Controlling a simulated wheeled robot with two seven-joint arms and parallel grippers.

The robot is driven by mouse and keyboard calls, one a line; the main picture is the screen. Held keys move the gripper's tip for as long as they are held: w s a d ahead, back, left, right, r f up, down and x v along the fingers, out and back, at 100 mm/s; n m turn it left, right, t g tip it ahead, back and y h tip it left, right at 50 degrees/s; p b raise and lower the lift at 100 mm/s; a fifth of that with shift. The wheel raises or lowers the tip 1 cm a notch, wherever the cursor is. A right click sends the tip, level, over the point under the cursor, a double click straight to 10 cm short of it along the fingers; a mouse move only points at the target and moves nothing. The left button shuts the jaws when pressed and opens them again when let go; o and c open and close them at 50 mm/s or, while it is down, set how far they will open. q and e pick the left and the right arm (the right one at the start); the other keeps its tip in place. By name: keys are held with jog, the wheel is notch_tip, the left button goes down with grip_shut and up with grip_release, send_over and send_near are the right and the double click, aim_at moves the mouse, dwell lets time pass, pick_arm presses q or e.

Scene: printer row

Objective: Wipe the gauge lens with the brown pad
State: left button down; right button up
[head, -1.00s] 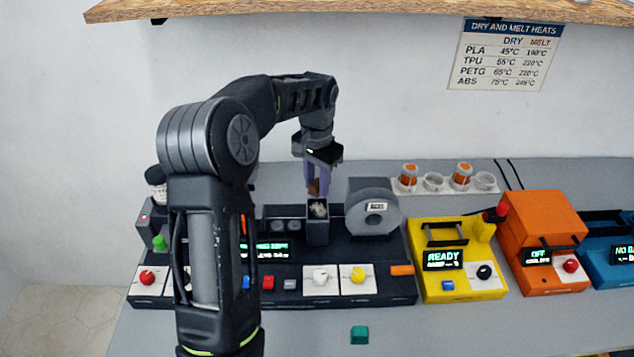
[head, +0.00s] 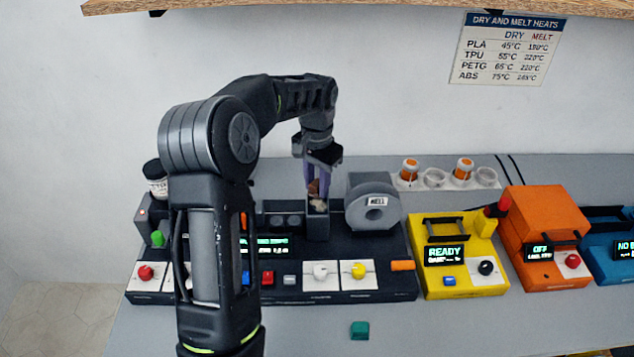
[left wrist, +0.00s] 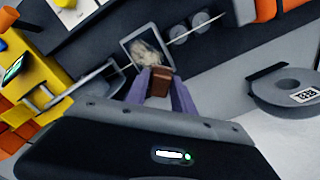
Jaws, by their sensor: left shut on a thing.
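My left gripper (head: 318,190) reaches down from above with purple fingers and is shut on the brown pad (left wrist: 160,82). The pad also shows in the head view (head: 313,187) between the fingertips. Just below the fingertips is the gauge, a small dark upright box on the black machine. Its square lens (left wrist: 144,48) carries a pale, cloudy smudge, which also shows in the head view (head: 318,204). The pad is at the lens's near edge in the left wrist view; I cannot tell whether they touch. My right gripper is not in view.
A grey spool (head: 374,207) stands close to the right of the gauge. The black machine (head: 330,270) has several buttons and knobs along its front. Yellow (head: 455,268) and orange (head: 540,235) machines stand to the right. A small green block (head: 359,330) lies on the bench in front.

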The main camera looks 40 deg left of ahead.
aim_at(318, 215)
pick_arm(q)
jog(key=shift+s, duration=0.1)
jog(key=shift+s+d+b, duration=0.45)
jog(key=shift+s+d, duration=0.05)
jog(key=shift+s+d+r, duration=0.1)
jog(key=shift+s+d, duration=0.5)
jog(key=shift+s, duration=0.1)
jog(key=shift+s+b, duration=0.1)
jog(key=shift+b, duration=0.25)
jog(key=shift+s+d+b, duration=0.35)
jog(key=shift+s+d, duration=0.1)
jog(key=shift+s+d+b, duration=0.35)
jog(key=shift+s+d, duration=0.35)
jog(key=shift+s, duration=0.15)
